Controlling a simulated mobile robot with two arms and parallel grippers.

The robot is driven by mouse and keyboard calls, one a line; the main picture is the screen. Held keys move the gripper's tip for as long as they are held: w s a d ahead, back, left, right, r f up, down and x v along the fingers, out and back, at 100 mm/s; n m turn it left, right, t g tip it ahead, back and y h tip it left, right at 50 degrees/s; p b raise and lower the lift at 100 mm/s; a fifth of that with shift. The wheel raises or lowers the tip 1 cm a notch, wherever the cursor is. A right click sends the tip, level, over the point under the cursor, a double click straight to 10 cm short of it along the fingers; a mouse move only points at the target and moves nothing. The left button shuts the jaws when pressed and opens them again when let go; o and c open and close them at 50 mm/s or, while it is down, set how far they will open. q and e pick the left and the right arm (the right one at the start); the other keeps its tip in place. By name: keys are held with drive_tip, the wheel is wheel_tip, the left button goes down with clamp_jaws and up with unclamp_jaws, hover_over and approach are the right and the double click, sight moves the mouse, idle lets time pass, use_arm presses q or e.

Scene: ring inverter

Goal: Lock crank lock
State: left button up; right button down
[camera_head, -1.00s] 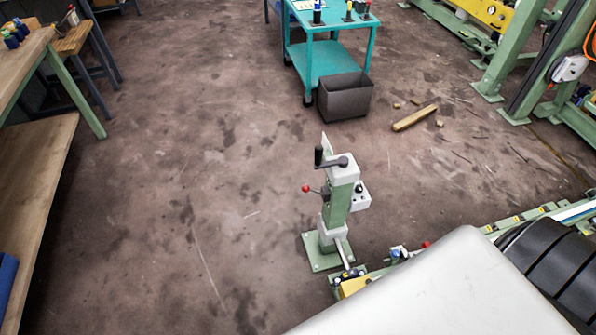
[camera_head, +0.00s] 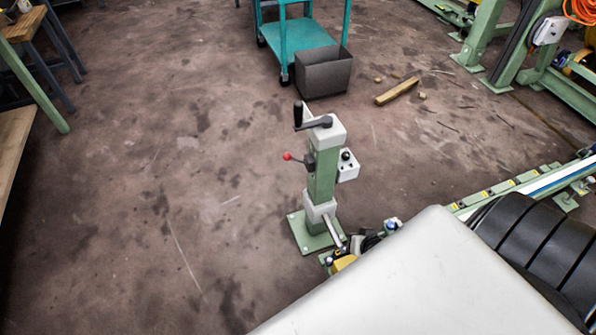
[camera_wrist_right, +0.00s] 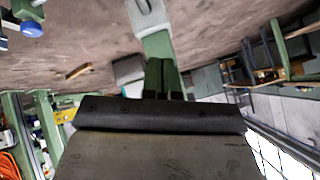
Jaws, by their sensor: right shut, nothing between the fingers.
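A green post (camera_head: 321,180) stands on a square base plate on the floor in the head view. On its grey top sits a crank (camera_head: 315,124) with an upright black handle (camera_head: 298,115). Below the crank, a lever with a red knob (camera_head: 287,157) sticks out to the left; I cannot tell if it is locked. In the right wrist view, which is upside down, my right gripper (camera_wrist_right: 165,77) is shut and empty. Part of the green post (camera_wrist_right: 157,45) shows beyond it; the crank and lever are not discernible there. My left gripper is not in view.
A grey control box with a black knob (camera_head: 347,165) sits on the post's right side. Behind stand a teal cart (camera_head: 300,42) and a dark bin (camera_head: 325,72). A wooden beam (camera_head: 397,91) lies to the right. Floor left of the post is clear.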

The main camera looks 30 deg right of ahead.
sight(296, 160)
drive_tip(key=w+d+r+m+t+b, duration=0.3)
drive_tip(key=w+r+b, duration=0.25)
drive_tip(key=w, duration=0.25)
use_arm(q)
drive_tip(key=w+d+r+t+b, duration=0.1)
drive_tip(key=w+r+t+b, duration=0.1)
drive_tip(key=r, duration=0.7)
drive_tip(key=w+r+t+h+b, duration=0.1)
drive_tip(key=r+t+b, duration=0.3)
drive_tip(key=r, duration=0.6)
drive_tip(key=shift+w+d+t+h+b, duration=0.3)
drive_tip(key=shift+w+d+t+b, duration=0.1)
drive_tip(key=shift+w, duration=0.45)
use_arm(e)
drive_tip(key=w+a+r+m+t+y, duration=0.1)
drive_tip(key=w+r, duration=0.5)
drive_tip(key=r, duration=0.6)
drive_tip(key=m+t+y, duration=0.1)
drive_tip(key=t+y, duration=0.1)
drive_tip(key=t, duration=0.1)
drive_tip(key=shift+a, duration=0.3)
drive_tip(key=shift+w+f, duration=0.1)
